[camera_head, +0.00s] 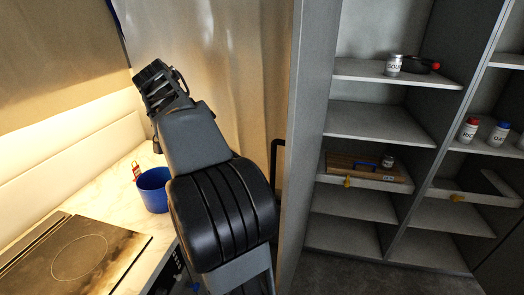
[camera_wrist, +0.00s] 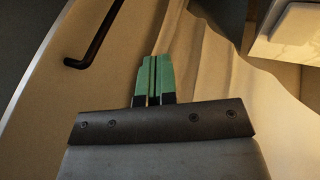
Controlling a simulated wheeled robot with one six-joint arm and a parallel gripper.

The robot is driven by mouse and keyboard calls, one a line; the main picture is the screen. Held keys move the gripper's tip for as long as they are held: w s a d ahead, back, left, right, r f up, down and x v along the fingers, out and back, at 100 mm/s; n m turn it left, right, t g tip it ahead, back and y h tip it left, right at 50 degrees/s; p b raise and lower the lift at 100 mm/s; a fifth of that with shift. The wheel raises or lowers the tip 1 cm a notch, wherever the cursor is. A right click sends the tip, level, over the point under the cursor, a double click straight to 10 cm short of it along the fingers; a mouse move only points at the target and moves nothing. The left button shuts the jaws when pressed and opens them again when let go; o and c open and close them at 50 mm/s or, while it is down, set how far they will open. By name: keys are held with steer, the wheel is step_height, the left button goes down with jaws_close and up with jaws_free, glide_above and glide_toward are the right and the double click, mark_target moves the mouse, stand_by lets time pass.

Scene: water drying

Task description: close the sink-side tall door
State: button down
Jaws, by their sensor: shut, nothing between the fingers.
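The tall door (camera_head: 306,130) stands open, seen nearly edge-on in the head view between the curtain and the shelves. Its black bar handle (camera_head: 277,152) sticks out on its left side. In the wrist view the handle (camera_wrist: 96,38) is at the upper left, on the warm-lit door face (camera_wrist: 122,50). My gripper (camera_head: 152,72) is raised left of the door in the head view. In the wrist view its green fingertips (camera_wrist: 153,60) are together and empty, to the right of the handle and apart from it. My arm hides part of the curtain and counter.
A beige wavy curtain (camera_head: 235,60) hangs behind my arm. At left, the counter (camera_head: 125,205) holds a cooktop (camera_head: 80,255) and a blue pot (camera_head: 153,188). Open shelves (camera_head: 370,122) at right hold jars, a pan and a wooden box (camera_head: 350,168). Floor shows below the shelves.

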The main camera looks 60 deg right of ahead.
steer(key=s+d+r+m+g, duration=0.2)
steer(key=d+m, duration=0.2)
steer(key=d, duration=0.1)
steer(key=s+d+f+p, duration=0.1)
steer(key=s+d+f, duration=0.2)
steer(key=s+f, duration=0.4)
steer(key=shift+s+d+m+y, duration=0.3)
steer(key=shift+s+m, duration=0.1)
steer(key=shift+s, duration=0.6)
steer(key=shift+f, duration=0.1)
